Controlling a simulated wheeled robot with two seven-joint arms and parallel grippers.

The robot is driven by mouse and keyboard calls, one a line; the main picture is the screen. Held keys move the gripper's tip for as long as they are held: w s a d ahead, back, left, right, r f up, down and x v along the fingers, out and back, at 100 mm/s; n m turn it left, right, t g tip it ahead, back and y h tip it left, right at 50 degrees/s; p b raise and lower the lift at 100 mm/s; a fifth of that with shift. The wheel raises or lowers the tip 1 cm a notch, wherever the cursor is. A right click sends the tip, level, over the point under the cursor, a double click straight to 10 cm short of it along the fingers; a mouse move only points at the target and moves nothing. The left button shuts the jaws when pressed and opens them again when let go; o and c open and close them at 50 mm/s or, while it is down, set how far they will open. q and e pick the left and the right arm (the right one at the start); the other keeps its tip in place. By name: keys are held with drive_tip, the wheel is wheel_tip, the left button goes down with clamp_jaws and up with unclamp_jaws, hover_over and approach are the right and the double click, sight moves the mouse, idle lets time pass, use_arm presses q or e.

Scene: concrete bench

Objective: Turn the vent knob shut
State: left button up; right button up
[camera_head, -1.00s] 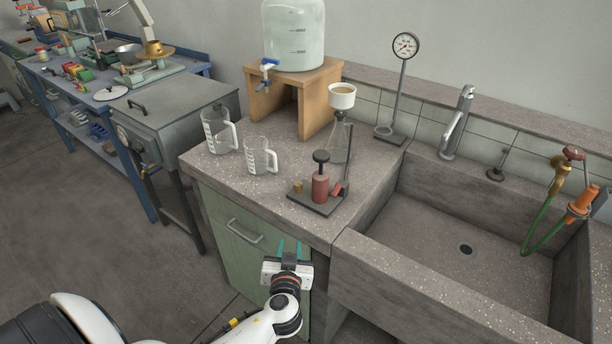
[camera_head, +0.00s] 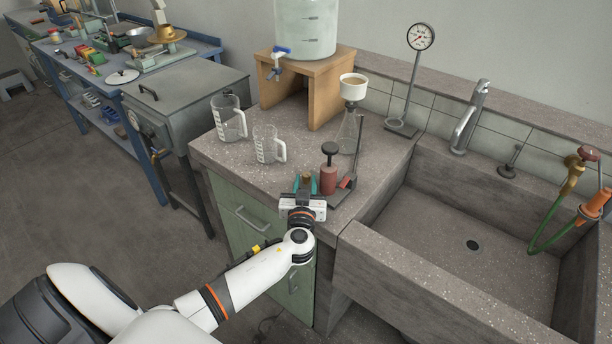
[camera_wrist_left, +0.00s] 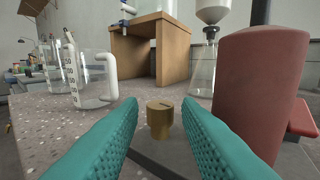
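The vent knob (camera_wrist_left: 159,118) is a small brass cylinder with a slot mark on top. It stands on a dark base plate beside a red cylinder with a black top (camera_head: 329,172). My left gripper (camera_head: 306,184) is at the bench's front edge, reaching toward the knob. In the left wrist view its two teal fingers (camera_wrist_left: 160,137) are apart, with the knob between and just ahead of their tips; I cannot tell if either touches it. In the head view the knob shows only in part between the fingers (camera_head: 307,181). My right gripper is not in view.
Two glass measuring jugs (camera_head: 228,118) (camera_head: 267,145) stand to the left. A flask with a white funnel (camera_head: 352,88) stands behind the red cylinder. A wooden stand (camera_head: 324,98) holds a large water vessel. The sink (camera_head: 440,235) lies to the right.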

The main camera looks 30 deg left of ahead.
sight(306, 177)
use_arm(q)
drive_tip(key=shift+x, duration=1.15)
